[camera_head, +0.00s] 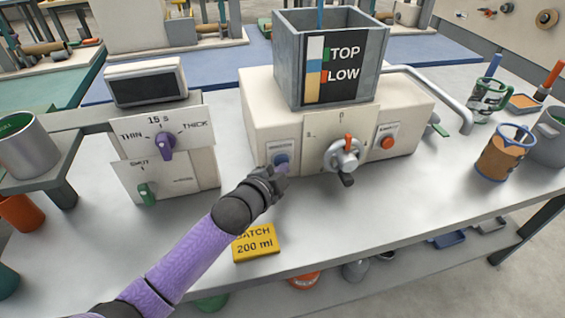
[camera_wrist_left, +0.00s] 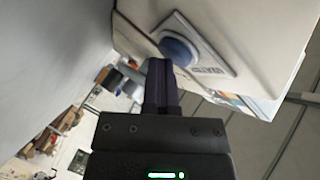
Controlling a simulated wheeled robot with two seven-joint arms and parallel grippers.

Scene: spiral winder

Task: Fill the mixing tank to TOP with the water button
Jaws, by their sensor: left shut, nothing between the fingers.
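The mixing tank (camera_head: 291,62) is a grey open-topped box on a cream machine body (camera_head: 258,112). Its front gauge panel (camera_head: 341,66) reads TOP beside a green mark and LOW beside an orange mark. The blue water button (camera_head: 281,160) sits on the left of the machine's front; it also shows in the left wrist view (camera_wrist_left: 180,50). My left gripper (camera_head: 279,171) is shut and empty, its fingertips right at the button. In the left wrist view its fingertips (camera_wrist_left: 160,66) overlap the button's lower edge; I cannot tell whether they press it. My right gripper is not in view.
A silver dial with a red pointer (camera_head: 348,140) and a red button (camera_head: 387,142) sit right of the blue button. A yellow BATCH 200 ml sign (camera_head: 256,244) lies in front. A THIN/THICK control box (camera_head: 190,140) stands left. Mugs (camera_head: 505,152) stand right.

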